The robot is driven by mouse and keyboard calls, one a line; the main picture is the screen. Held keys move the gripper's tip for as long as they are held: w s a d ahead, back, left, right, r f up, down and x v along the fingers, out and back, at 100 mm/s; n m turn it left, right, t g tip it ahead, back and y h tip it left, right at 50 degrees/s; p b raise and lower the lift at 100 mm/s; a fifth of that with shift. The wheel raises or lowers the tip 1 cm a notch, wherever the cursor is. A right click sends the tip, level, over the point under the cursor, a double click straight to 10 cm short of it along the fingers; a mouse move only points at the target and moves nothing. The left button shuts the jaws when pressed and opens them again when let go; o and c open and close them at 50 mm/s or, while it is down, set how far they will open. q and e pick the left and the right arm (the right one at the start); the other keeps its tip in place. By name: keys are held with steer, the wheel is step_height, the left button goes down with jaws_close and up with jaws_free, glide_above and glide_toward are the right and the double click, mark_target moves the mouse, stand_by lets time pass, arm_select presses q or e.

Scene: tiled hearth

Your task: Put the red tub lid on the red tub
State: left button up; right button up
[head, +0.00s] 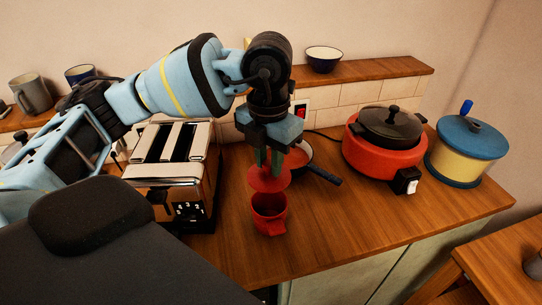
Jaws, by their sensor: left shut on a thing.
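The red tub (268,214) stands open on the wooden counter, right of the toaster and near the front edge. The red tub lid (270,181) is a flat red disc just above the tub's rim in the picture. My left gripper (268,163) points down and is shut on the lid from above. The lid and tub look apart, with the lid's lower edge close to the tub's far rim. The lid hides a little of what lies behind it. My right gripper is not in view.
A chrome toaster (172,163) stands close on the left. A dark pan (304,158) is right behind the gripper, its handle pointing right. A red cooker (383,155) and a cream pot with blue lid (464,152) stand further right. The counter right of the tub is clear.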

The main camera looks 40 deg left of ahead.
mark_target(269, 174)
arm_select(q)
steer(key=shift+m, duration=0.4)
steer(key=shift+f+b, duration=0.85)
steer(key=shift+f, duration=2.35)
steer(key=shift+r, duration=0.15)
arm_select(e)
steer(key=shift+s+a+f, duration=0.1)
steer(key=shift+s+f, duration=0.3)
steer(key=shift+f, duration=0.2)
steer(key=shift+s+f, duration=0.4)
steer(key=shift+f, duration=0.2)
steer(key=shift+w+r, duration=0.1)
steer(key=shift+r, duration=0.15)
arm_select(q)
steer(key=shift+s+f, duration=0.1)
steer(key=shift+f, duration=1.05)
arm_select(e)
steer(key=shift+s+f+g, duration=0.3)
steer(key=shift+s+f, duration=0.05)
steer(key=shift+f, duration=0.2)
